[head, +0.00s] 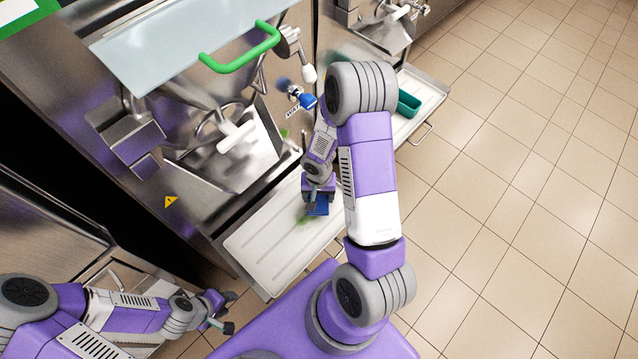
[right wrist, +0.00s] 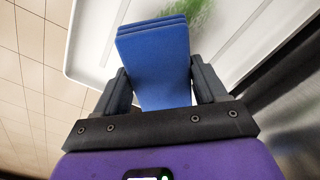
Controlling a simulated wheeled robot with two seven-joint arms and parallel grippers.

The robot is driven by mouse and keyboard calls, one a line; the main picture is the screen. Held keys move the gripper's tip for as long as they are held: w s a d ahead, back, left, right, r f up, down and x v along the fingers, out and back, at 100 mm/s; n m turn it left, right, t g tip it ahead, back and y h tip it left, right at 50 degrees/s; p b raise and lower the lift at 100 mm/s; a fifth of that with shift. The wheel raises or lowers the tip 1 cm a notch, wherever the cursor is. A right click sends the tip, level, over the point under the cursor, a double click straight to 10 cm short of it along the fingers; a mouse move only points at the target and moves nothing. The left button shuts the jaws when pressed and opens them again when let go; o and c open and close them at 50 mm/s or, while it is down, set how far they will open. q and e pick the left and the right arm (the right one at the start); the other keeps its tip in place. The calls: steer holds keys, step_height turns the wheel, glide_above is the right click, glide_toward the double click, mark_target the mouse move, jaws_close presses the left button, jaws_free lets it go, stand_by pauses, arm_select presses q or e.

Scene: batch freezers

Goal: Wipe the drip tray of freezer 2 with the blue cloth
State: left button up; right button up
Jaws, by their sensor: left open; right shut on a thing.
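The folded blue cloth (head: 319,207) is held between the fingers of my right gripper (head: 318,194). The right wrist view shows the cloth (right wrist: 158,60) clamped between both fingers (right wrist: 165,88). It is over the pale drip tray (head: 262,252) of the nearer freezer (head: 235,140); I cannot tell whether it touches the tray. A green smear (head: 301,219) on the tray shows beside the cloth, and also beyond it in the right wrist view (right wrist: 203,18). My right arm hides the tray's right part. My left gripper (head: 222,312) is open and empty, low at the left. No freezer number is readable.
A green handle (head: 242,50) is on the nearer freezer's clear lid. A white-tipped lever (head: 308,73) and a blue knob (head: 307,101) are above the tray. A farther tray (head: 430,95) holds a green container (head: 408,103). Tiled floor at right is clear.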

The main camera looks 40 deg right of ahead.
steer(key=shift+r+p, duration=1.65)
steer(key=shift+r, duration=0.85)
